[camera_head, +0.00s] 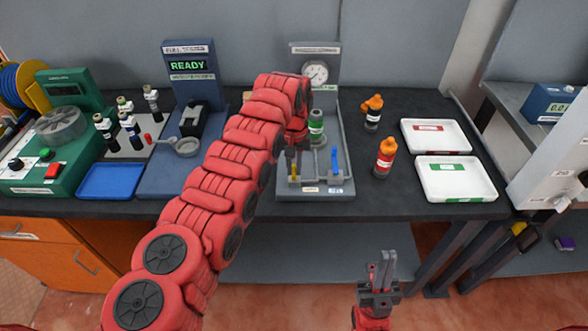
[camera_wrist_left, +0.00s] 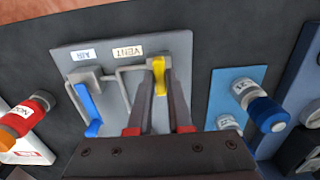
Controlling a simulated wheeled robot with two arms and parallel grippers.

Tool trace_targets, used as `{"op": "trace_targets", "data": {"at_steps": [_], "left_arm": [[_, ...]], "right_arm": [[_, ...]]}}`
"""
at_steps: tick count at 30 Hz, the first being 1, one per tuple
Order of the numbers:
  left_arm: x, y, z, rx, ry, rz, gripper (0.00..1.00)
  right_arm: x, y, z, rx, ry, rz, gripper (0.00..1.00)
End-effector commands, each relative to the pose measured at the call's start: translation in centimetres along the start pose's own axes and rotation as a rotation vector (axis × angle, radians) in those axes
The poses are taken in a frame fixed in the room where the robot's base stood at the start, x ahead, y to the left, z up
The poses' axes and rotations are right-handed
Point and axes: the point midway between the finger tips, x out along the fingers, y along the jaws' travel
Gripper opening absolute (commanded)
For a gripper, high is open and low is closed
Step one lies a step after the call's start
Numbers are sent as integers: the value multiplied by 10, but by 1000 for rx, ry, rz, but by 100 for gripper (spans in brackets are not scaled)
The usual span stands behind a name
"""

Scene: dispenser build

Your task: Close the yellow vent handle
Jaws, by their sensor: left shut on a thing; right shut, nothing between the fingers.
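The yellow vent handle (camera_wrist_left: 159,78) sits below the VENT label (camera_wrist_left: 127,51) in the left wrist view, between my left fingertips. My left gripper (camera_wrist_left: 160,92) is shut on it. In the head view only a small part of the yellow handle (camera_head: 294,177) shows at the front of the grey gauge stand (camera_head: 315,188). My left gripper (camera_head: 297,150) reaches down there, and my arm hides part of the stand. The blue air handle (camera_head: 334,160) stands to the right and also shows in the left wrist view (camera_wrist_left: 87,108). My right gripper (camera_head: 383,262) is shut and empty in front of the table.
A pressure gauge (camera_head: 316,72) tops the stand, with a green-banded bottle (camera_head: 316,126) below it. Orange-capped bottles (camera_head: 385,157) and two white trays (camera_head: 455,179) are to the right. A READY station (camera_head: 188,66) and a blue tray (camera_head: 109,180) are to the left.

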Motion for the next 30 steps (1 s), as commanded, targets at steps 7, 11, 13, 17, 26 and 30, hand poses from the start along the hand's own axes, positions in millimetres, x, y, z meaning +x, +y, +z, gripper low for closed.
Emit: {"op": "trace_targets", "data": {"at_steps": [7, 11, 13, 17, 26, 30], "left_arm": [[-2, 0, -2, 5, 5, 1, 0], [-2, 0, -2, 5, 5, 0, 0], [-2, 0, -1, 5, 5, 0, 30], [-1, 0, -1, 5, 4, 0, 48], [-2, 0, -1, 4, 2, 0, 48], [-16, 0, -1, 4, 2, 1, 48]], "right_arm": [[0, 0, 0, 0, 0, 0, 0], [0, 0, 0, 0, 0, 0, 0], [0, 0, 0, 0, 0, 0, 0], [0, 0, 0, 0, 0, 0, 0], [-1, 0, 0, 0, 0, 0, 0], [-7, 0, 1, 0, 0, 0, 0]]}}
